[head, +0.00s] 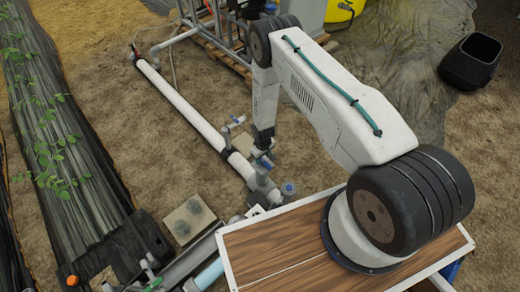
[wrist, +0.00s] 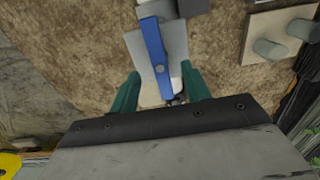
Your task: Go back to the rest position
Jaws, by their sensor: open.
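My gripper (wrist: 160,72) shows in the wrist view with its two green fingers apart. A blue valve handle (wrist: 154,42) on a grey plate-like part lies just beyond and between the fingertips. I cannot tell whether the fingers touch it. In the head view my arm reaches out from the wooden deck, bends at a high elbow and drops toward the white pipework. The gripper end is small there, close to the valve fittings, and its fingers are hard to make out.
A long white pipe (head: 180,105) runs along the soil, with a small blue-handled valve (head: 236,121) on it. A blue-capped fitting (head: 288,188) stands near the deck (head: 270,262). A pale block (head: 189,220) sits left. A black bin (head: 470,62) stands at right. Open soil lies between.

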